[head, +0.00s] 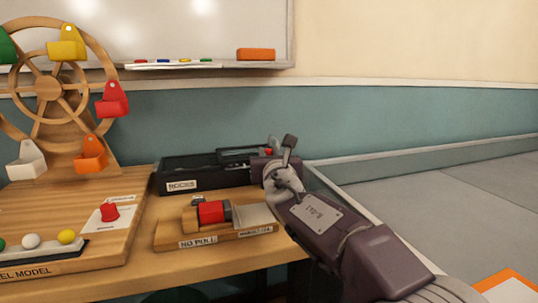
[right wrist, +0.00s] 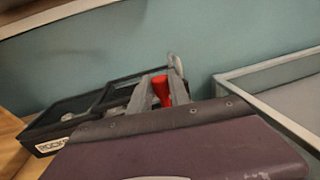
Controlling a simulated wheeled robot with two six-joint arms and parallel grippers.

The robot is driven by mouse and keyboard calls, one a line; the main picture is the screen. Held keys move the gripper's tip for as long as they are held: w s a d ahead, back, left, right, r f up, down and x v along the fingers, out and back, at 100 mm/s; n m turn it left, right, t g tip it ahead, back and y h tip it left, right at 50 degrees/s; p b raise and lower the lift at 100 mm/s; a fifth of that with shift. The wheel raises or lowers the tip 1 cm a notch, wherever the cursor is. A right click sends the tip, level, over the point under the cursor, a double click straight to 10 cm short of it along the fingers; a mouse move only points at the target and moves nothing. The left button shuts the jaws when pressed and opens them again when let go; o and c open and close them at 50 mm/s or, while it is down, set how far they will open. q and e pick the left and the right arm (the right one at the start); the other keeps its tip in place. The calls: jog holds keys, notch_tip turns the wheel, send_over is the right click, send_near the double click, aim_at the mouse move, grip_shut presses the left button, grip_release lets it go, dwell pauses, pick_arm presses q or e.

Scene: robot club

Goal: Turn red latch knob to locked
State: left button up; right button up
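A red knob (head: 268,151) shows just behind my right gripper, at the right end of a black case labelled ROCKS (head: 172,175). In the right wrist view the red knob (right wrist: 162,90) stands upright between the two grey fingertips of my right gripper (right wrist: 160,88). The case (right wrist: 75,112) lies to the left there. In the head view my right gripper (head: 281,145) hides the knob's base and the case's right end. The fingers are apart with the knob between them; whether they press on it I cannot tell. My left gripper is not in view.
A wooden board (head: 172,238) with a red block (head: 211,212) stands in front of the case. A wooden wheel model (head: 50,90) with coloured buckets stands at left. Its base has another red knob (head: 110,212). A whiteboard ledge runs behind; open floor is at right.

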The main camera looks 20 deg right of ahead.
grip_shut()
jog(key=shift+a+r+m+h+p, duration=0.1)
jog(key=shift+r+m+h+p, duration=0.15)
jog(key=shift+h+p, duration=0.35)
jog(key=m+g+h+p, duration=0.2)
jog(key=m+h+p, duration=0.1)
jog(key=p, duration=0.4)
jog(key=m+g+h+p, duration=0.3)
jog(key=h+p, duration=0.1)
jog(key=p, duration=0.3)
jog(key=a+m+g+h+p, duration=0.1)
jog(key=m+g+h+p, duration=0.2)
jog(key=p, duration=0.4)
jog(key=shift+w+m+h, duration=0.35)
jog(key=shift+w+h, duration=0.05)
jog(key=shift+h, duration=0.4)
jog(key=shift+f+g+h+p, duration=0.2)
jog(key=shift+g+h+p, duration=0.15)
jog(key=shift+p, duration=0.45)
jog(key=o, duration=0.8)
grip_release()
